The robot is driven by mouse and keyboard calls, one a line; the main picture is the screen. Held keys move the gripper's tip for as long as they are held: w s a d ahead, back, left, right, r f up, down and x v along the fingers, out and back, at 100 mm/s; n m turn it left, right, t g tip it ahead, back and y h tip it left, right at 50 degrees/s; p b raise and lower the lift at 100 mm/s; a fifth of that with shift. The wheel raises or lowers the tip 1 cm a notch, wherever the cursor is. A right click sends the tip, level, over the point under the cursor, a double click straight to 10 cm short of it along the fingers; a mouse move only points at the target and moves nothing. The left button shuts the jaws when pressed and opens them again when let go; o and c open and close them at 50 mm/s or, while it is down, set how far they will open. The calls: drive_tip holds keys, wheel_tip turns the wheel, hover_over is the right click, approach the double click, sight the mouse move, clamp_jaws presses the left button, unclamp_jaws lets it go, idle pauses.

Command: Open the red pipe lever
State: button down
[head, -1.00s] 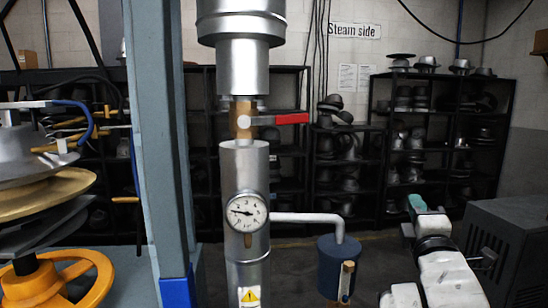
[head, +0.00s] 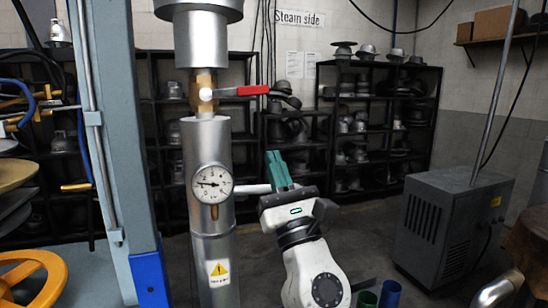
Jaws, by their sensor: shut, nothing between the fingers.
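The red pipe lever (head: 252,90) sticks out to the right from a brass valve (head: 205,92) on the upright silver pipe (head: 208,150). The lever lies about level, across the pipe. My gripper (head: 277,158) is to the right of the pipe and below the lever, apart from it. Its teal fingers point up and look closed together, with nothing held. It covers part of the side pipe behind it.
A round pressure gauge (head: 212,184) sits on the pipe below the valve. A blue-grey press column (head: 135,150) stands left, near an orange handwheel (head: 35,280). Black shelves with hats (head: 375,120) line the back. A grey cabinet (head: 440,225) stands right.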

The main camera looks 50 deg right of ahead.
sight(241, 92)
drive_tip(key=w+d+r+p, duration=0.2)
drive_tip(key=w+r+p, duration=0.2)
drive_tip(key=r, duration=0.5)
drive_tip(key=shift+w+d+p, duration=0.15)
drive_tip(key=shift+w+p, duration=0.05)
drive_tip(key=shift+p, duration=1)
